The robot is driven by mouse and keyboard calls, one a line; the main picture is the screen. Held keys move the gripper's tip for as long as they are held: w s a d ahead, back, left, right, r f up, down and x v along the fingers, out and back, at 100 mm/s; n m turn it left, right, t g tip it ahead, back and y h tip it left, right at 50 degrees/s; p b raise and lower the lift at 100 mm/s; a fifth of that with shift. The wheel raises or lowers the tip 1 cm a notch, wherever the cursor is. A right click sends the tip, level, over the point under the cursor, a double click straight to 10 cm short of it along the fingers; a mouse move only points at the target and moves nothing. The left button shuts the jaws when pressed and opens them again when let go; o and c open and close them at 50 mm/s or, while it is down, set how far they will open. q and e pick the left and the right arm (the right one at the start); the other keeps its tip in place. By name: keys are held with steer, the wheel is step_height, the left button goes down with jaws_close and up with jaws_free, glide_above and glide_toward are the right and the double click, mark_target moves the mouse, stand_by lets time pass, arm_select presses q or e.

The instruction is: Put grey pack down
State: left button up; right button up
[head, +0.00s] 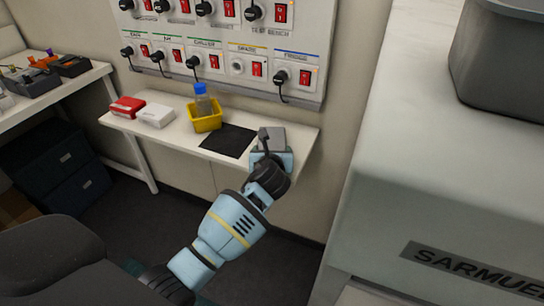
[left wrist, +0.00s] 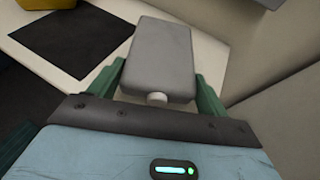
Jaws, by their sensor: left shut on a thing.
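The grey pack (left wrist: 163,58) is a block with rounded edges and a small white round part at its near end. It lies between the two green fingers of my left gripper (left wrist: 160,88), which is shut on it. In the head view the grey pack (head: 271,138) shows just beyond my left gripper (head: 270,155), over the right end of the narrow wall shelf (head: 293,143). I cannot tell whether the pack touches the shelf. A black square mat (head: 228,141) lies on the shelf to the left of the pack. My right gripper is not in view.
A yellow bin (head: 205,121) with a blue-capped bottle (head: 202,98), a white box (head: 156,115) and a red box (head: 127,106) stand left of the mat. A switch panel (head: 220,50) hangs above. A large pale machine (head: 430,150) stands at right. The mat is bare.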

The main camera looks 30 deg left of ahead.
arm_select(q)
steer(key=shift+f, duration=0.85)
steer(key=shift+r, duration=0.1)
steer(key=o, duration=1.2)
steer(key=shift+f, duration=0.2)
steer(key=shift+c, duration=0.2)
steer(key=shift+r, duration=0.15)
steer(key=shift+s+d+r, duration=0.1)
steer(key=shift+s+r, duration=0.05)
steer(key=shift+s, duration=0.05)
steer(key=p+v, duration=0.2)
steer(key=v, duration=0.9)
steer(key=shift+s+r, duration=0.15)
steer(key=shift+r, duration=0.05)
